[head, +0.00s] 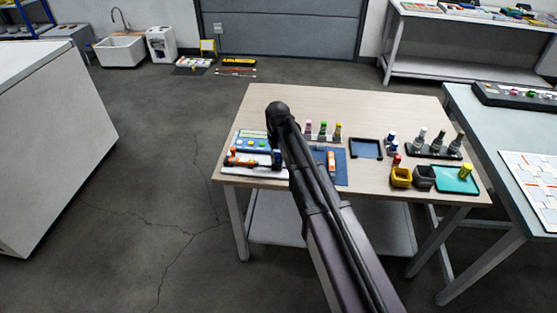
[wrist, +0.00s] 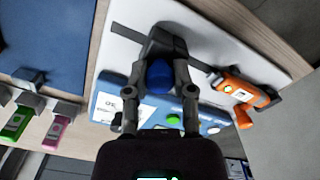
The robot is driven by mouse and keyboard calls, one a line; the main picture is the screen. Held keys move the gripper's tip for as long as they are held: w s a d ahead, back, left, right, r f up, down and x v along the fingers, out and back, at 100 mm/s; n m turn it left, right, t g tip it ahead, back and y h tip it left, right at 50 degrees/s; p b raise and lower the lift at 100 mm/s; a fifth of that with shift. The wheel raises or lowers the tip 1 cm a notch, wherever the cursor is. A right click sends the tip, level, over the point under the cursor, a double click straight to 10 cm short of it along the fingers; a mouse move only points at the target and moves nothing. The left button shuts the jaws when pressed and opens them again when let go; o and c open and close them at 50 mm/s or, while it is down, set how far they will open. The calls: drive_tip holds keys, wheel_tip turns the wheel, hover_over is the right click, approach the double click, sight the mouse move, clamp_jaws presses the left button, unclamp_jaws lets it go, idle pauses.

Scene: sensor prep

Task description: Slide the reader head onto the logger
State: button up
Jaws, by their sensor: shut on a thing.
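My gripper (wrist: 160,66) is shut on the blue knob (wrist: 159,78) of a dark block, which I take to be the reader head (wrist: 165,42). The block is on a dark rail strip (wrist: 130,36) over a white board (wrist: 215,47). The orange logger (wrist: 240,88), with a small screen and green button, lies in dark holders at the right of the wrist view, apart from the head. In the head view the logger (head: 240,160) is at the table's left, and the blue knob (head: 277,158) shows beside my arm. My fingers are hidden there.
A blue panel (wrist: 120,92) with buttons and a label lies beside the rail.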

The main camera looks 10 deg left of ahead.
drive_tip(key=shift+a, duration=3.05)
idle(0.5)
drive_tip(key=o, duration=0.8)
wheel_tip(320, 180, up, 7)
drive_tip(key=p, duration=0.7)
idle(0.8)
drive_tip(key=s+d+r+m+p, duration=0.1)
drive_tip(key=s+d+m, duration=0.1)
drive_tip(key=s+d, duration=0.4)
drive_tip(key=s+d+r+m+p, duration=0.1)
drive_tip(key=s+d, duration=0.5)
drive_tip(key=d, duration=1)
drive_tip(key=s+d+r+m+p, duration=0.2)
drive_tip(key=s+d, duration=0.4)
drive_tip(key=d, duration=0.5)
drive_tip(key=shift+s+m, duration=0.4)
drive_tip(key=shift+m, duration=0.1)
